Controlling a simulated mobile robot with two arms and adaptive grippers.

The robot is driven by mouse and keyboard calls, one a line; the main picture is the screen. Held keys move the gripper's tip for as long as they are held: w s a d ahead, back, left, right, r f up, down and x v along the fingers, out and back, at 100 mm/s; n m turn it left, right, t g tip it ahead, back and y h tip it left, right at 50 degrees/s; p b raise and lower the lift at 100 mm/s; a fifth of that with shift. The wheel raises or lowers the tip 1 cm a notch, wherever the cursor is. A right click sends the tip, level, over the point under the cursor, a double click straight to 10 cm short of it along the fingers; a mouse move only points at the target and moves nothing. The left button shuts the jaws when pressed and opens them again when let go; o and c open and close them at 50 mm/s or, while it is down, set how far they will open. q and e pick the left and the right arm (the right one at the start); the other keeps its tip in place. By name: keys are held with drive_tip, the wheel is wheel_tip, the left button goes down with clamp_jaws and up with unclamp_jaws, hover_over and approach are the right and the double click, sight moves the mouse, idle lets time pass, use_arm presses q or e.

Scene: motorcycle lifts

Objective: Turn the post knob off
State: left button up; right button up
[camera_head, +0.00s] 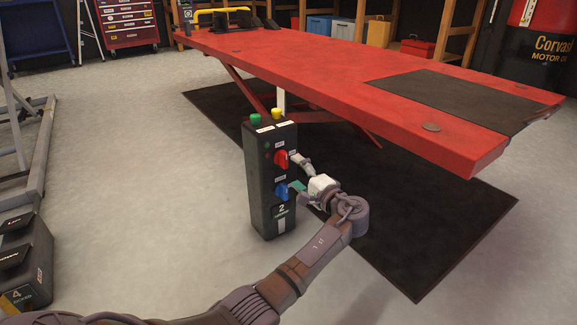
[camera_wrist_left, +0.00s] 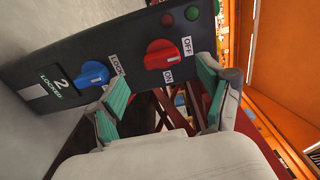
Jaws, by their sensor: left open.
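A black control post (camera_head: 263,205) stands on the floor beside the red lift, with a green and a yellow button on top. Its face carries a red knob (camera_head: 281,158) above a blue knob (camera_head: 281,191). In the left wrist view the post appears turned sideways. There the red knob (camera_wrist_left: 161,55) has OFF and ON labels beside it, and the blue knob (camera_wrist_left: 92,74) has a LOCK label. Which label the red knob points to is unclear. My left gripper (camera_head: 299,173) is open in front of the post's face, apparently empty and apart from the red knob. My right gripper is out of view.
The red lift platform (camera_head: 330,75) spans the right side close behind the post, above a black mat (camera_head: 440,220). A black case (camera_head: 27,262) and a grey frame (camera_head: 42,150) stand at the left. The grey floor left of the post is clear.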

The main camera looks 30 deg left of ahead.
use_arm(q)
drive_tip(key=v, duration=0.6)
drive_tip(key=shift+d, duration=0.1)
